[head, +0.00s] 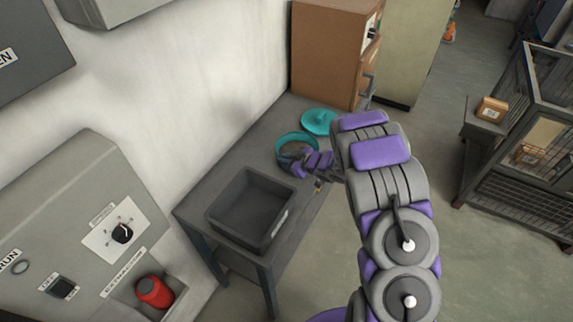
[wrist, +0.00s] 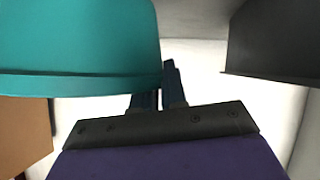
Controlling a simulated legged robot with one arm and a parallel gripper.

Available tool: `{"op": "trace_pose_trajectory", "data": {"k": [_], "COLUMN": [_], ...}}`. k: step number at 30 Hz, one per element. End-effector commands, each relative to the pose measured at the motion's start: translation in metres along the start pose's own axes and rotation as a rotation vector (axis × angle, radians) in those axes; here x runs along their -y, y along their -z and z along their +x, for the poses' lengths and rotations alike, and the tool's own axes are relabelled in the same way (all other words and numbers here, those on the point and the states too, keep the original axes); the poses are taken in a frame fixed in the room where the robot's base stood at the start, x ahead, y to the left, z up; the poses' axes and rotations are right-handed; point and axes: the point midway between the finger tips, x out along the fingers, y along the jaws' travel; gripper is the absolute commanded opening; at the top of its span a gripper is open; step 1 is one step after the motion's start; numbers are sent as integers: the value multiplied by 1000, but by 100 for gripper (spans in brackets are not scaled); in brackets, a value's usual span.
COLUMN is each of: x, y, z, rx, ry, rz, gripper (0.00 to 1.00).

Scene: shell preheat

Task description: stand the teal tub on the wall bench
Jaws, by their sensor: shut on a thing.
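The teal tub (head: 296,143) is round and open-topped, at the wall bench (head: 238,165) in the head view. It also fills the upper left of the wrist view (wrist: 75,40). My gripper (head: 297,165) is at the tub's near side and shut on its wall; in the wrist view its dark fingers (wrist: 161,88) meet the tub's edge. I cannot tell whether the tub's base touches the bench. My fingers and wrist hide part of its near side.
A teal lid-like disc (head: 319,121) lies just behind the tub. A dark grey bin (head: 250,207) stands on the bench's near end. A brown cabinet (head: 328,60) closes the far end, and the white wall (head: 215,85) runs along the left.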

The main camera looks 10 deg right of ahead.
Motion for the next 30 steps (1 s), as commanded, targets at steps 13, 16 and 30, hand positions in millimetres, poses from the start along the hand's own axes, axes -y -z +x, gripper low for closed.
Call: {"op": "trace_pose_trajectory", "data": {"k": [13, 16, 30], "x": [2, 2, 5], "y": [-24, -24, -22], "z": [12, 12, 14], "rx": [-3, -3, 0], "ry": [1, 1, 1], "rz": [2, 3, 0], "gripper": [0, 17, 38]}}
